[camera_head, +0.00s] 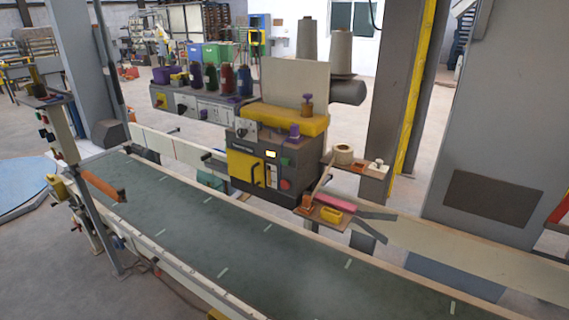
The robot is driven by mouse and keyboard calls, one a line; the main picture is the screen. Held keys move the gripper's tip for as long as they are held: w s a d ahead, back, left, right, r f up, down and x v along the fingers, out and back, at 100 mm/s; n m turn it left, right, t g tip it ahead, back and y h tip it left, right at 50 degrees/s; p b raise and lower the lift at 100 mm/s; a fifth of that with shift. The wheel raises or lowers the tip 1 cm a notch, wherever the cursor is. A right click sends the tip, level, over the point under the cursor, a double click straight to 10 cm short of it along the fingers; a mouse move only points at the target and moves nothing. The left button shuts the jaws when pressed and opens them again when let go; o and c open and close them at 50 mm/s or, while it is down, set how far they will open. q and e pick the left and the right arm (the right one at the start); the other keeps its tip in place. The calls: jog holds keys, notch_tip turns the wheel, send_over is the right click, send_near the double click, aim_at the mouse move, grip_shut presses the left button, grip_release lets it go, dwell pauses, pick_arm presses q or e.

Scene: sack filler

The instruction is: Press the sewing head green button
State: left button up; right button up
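The sewing head (285,150) stands in the middle of the view behind the conveyor. It is a dark box with a yellow cover on top and a yellow panel on its front left. A small green button (285,161) is at the upper right of its front face, beside a lit yellowish display (271,154). A red button (285,184) is below the green one. Nothing covers the green button. Neither of my grippers is in view.
A green conveyor belt (210,229) runs diagonally in front of the sewing head. A small shelf (322,214) with a pink item and yellow tray juts out at its lower right. A control post (62,140) stands at left; a grey column (396,90) stands right.

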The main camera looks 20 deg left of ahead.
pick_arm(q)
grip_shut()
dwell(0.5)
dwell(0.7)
